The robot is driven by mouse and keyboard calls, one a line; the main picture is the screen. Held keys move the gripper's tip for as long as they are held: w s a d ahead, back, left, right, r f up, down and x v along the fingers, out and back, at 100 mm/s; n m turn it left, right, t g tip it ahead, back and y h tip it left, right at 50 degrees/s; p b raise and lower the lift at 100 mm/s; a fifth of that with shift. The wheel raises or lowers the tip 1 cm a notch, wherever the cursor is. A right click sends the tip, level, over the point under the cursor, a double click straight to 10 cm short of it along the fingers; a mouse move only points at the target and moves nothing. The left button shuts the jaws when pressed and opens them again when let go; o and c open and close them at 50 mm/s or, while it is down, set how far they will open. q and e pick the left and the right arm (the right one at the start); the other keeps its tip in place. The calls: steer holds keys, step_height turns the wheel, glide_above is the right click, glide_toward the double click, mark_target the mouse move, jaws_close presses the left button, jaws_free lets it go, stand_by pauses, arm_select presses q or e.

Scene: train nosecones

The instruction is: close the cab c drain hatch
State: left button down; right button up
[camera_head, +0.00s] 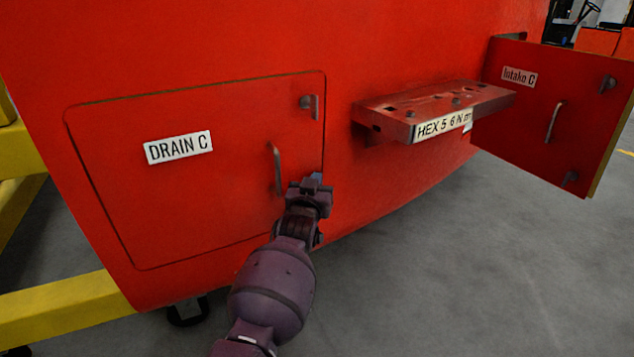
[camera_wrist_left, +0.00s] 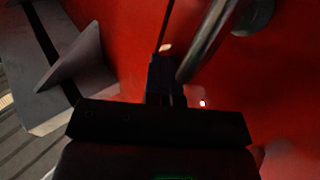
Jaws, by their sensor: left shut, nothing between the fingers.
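The drain hatch (camera_head: 200,210) is a red panel with a "DRAIN C" label (camera_head: 179,147) on the red cab. It looks flush with the cab face. A grey bar handle (camera_head: 276,168) is on its right side, and a small latch (camera_head: 311,103) sits near its top right corner. My left gripper (camera_head: 316,178) is shut and empty at the hatch's right edge, just right of the handle. In the left wrist view the shut fingers (camera_wrist_left: 166,75) are close to the red surface beside a grey bar (camera_wrist_left: 208,40). I cannot tell whether they touch. The hatch's lower right corner is hidden behind my arm.
A red bracket shelf (camera_head: 440,102) labelled "HEX 5 6 Nm" sticks out right of the hatch. Beyond it the "Intake C" hatch (camera_head: 545,120) stands swung out. Yellow stand beams (camera_head: 60,308) are at lower left. The grey floor at right is clear.

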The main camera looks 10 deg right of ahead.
arm_select(q)
steer(key=shift+w+a+r, duration=0.2)
steer(key=shift+a+r, duration=0.05)
steer(key=shift+r, duration=0.15)
steer(key=shift+w+a+r, duration=0.2)
steer(key=shift+r, duration=0.2)
arm_select(e)
steer(key=shift+r, duration=0.1)
steer(key=shift+w, duration=0.15)
arm_select(q)
steer(key=d+f+p+v, duration=0.1)
steer(key=p+v, duration=0.4)
steer(key=v, duration=0.6)
steer(key=shift+s+f, duration=0.25)
steer(key=shift+s, duration=0.15)
arm_select(e)
steer(key=shift+a+r+n+g, duration=0.2)
steer(key=shift+n+g, duration=0.1)
steer(key=shift+g, duration=0.7)
steer(key=shift+f, duration=0.1)
